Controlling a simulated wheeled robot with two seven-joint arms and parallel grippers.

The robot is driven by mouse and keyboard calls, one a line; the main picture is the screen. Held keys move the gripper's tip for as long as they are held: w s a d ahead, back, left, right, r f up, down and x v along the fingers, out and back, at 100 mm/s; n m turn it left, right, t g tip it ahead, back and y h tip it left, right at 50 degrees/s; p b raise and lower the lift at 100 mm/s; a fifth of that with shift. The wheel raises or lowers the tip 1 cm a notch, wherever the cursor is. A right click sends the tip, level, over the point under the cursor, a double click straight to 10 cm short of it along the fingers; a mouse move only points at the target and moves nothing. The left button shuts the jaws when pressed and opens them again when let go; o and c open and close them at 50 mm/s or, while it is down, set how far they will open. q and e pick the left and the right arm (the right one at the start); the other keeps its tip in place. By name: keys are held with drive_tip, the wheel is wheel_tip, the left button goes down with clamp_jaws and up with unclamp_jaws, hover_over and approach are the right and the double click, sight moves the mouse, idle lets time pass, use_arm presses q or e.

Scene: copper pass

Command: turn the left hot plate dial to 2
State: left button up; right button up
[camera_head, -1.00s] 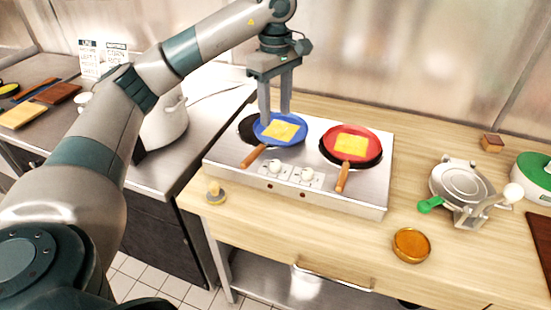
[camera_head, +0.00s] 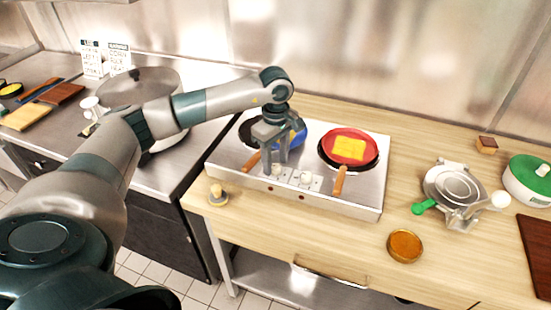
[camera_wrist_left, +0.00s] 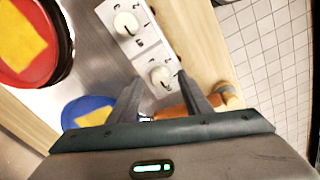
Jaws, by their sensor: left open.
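The hot plate (camera_head: 225,163) is a silvery two-burner unit with two white dials on its front. The left dial (camera_head: 281,173) is on the side of the blue pan; it also shows in the wrist view (camera_wrist_left: 160,76). The right dial (camera_head: 305,178) is beside it and also shows in the wrist view (camera_wrist_left: 126,23). My left gripper (camera_head: 274,168) is open and points down just behind the left dial. In the wrist view its fingertips (camera_wrist_left: 160,87) lie on either side of that dial's lower part. I cannot tell whether they touch it, nor which number it points at.
A blue pan (camera_head: 297,137), partly hidden by my gripper, is on the left burner. Its wooden handle (camera_head: 250,162) runs close to my fingers. A red pan (camera_head: 367,139) with yellow food is on the right burner. A waffle-iron-like press (camera_head: 455,186) and amber dish (camera_head: 405,246) are to the right.

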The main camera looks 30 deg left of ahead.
use_arm(q)
drive_tip(key=shift+f, duration=0.6)
drive_tip(key=c, duration=1.1)
drive_tip(key=shift+o, duration=0.2)
